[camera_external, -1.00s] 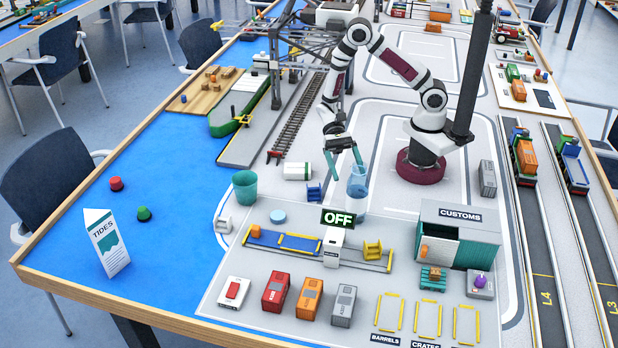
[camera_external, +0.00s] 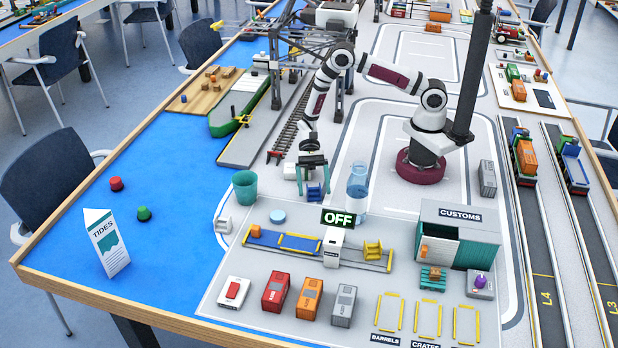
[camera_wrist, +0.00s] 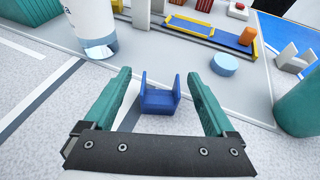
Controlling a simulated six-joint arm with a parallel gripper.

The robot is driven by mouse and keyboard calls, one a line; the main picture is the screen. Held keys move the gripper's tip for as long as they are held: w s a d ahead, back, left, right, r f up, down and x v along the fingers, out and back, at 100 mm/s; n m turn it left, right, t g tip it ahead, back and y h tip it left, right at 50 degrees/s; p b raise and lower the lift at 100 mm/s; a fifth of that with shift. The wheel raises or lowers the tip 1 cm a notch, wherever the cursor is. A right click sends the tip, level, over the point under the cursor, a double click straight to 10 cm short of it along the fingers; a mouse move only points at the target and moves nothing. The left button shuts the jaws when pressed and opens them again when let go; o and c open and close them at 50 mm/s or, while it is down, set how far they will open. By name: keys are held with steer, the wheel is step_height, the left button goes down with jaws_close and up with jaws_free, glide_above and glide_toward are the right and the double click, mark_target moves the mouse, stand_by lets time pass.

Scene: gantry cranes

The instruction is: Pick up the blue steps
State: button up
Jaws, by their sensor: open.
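The blue steps (camera_external: 314,190) stand on the white floor mat, between the green cup and the clear blue bottle. They also show in the wrist view (camera_wrist: 160,99), upright and ahead of my fingertips, near the midline. My gripper (camera_external: 312,178) is above and just behind the steps in the external view. In the wrist view my gripper (camera_wrist: 162,85) is open, with one teal finger left and one right of the steps. Nothing is held. In the external view my fingers partly cover the top of the steps.
The clear bottle (camera_external: 357,187) stands close on the right of the steps. The green cup (camera_external: 245,187) stands to the left.

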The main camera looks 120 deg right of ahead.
mark_target(315, 203)
steer(key=x, duration=0.3)
steer(key=shift+f, duration=0.1)
steer(key=c, duration=1.4)
